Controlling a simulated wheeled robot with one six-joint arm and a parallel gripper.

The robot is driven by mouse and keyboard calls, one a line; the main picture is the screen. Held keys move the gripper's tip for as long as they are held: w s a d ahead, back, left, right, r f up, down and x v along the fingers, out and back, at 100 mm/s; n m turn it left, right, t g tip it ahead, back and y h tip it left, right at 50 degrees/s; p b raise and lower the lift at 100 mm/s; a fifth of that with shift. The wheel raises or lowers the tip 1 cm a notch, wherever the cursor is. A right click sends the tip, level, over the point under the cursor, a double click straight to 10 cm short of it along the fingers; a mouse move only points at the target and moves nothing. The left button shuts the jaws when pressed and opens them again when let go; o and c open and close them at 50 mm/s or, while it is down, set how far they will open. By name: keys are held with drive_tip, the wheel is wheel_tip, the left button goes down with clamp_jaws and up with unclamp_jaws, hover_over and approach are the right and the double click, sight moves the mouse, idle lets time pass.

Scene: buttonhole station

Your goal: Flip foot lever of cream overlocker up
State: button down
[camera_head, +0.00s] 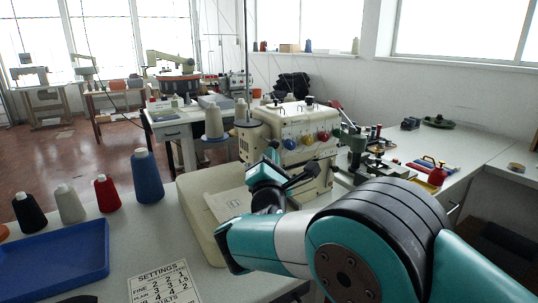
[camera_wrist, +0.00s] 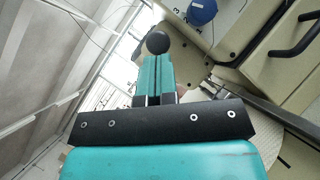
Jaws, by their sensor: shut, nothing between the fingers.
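The cream overlocker (camera_head: 297,120) stands on the table at mid-picture, with blue, yellow and red dials on its front. Its body and blue dial (camera_wrist: 201,12) show at the upper right of the wrist view. The rest of the lever is hidden.
A blue tray (camera_head: 60,262), several thread cones (camera_head: 147,178) and a settings card (camera_head: 160,284) are on the left. A cream flat bed (camera_head: 200,205) lies left of my gripper. Small tools and a red-topped container (camera_head: 437,175) are on the right bench.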

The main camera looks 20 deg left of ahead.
drive_tip(key=shift+r+n+g+p, duration=0.45)
drive_tip(key=shift+r+p, duration=0.2)
drive_tip(key=shift+p, duration=0.85)
